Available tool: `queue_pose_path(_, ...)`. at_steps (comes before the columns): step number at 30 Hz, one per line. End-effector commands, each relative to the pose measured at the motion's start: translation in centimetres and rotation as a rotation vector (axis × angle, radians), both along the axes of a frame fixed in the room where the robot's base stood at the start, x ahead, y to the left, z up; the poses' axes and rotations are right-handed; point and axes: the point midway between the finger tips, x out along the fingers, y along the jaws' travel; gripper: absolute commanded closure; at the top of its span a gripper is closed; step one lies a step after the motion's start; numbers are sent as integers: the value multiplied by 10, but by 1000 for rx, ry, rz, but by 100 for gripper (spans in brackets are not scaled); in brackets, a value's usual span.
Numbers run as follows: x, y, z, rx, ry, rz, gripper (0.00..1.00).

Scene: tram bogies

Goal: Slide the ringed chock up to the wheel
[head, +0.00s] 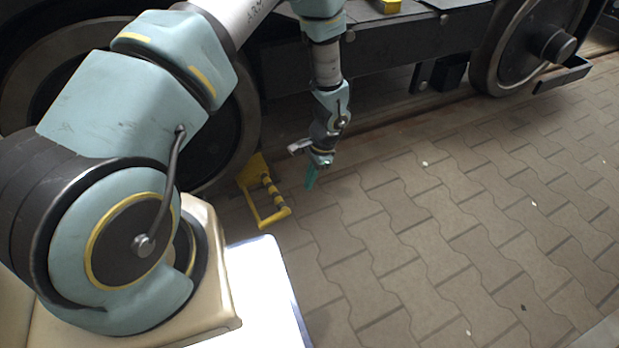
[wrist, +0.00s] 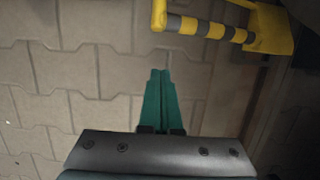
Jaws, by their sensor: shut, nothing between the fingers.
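The yellow chock (head: 254,173) sits at the foot of the left wheel (head: 215,135) in the head view. Its handle (head: 267,196) has black and yellow bands and sticks out over the paving. The chock (wrist: 268,32) also shows at the top right of the wrist view, with its banded handle (wrist: 205,27) reaching left. My gripper (head: 310,186) has green fingers and hangs just right of the handle, apart from it. In the wrist view its fingers (wrist: 161,75) are together with nothing between them. I cannot tell whether the chock touches the wheel.
A second wheel (head: 520,45) stands at the upper right, with a dark bogie frame (head: 400,55) between the wheels. A yellow block (head: 388,6) is on the frame. The interlocking paving (head: 450,220) is clear to the right and in front.

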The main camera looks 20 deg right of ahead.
Motion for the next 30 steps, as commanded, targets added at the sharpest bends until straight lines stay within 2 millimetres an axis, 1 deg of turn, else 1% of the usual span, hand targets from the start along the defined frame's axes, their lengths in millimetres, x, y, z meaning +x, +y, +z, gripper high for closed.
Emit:
queue_pose_path(1, -1, 4, -16, 3, 1, -1, 100)
queue_pose_path(7, -1, 14, -54, 1, 0, 1, 100)
queue_pose_path(9, -2, 25, -55, 2, -1, 3, 100)
queue_pose_path(12, -2, 38, -58, 0, -2, 3, 100)
queue_pose_path(15, -3, 46, -59, 0, -1, 2, 100)
queue_pose_path(20, -3, 51, -60, -2, -3, 2, 100)
queue_pose_path(30, -3, 52, -59, -1, -3, 2, 100)
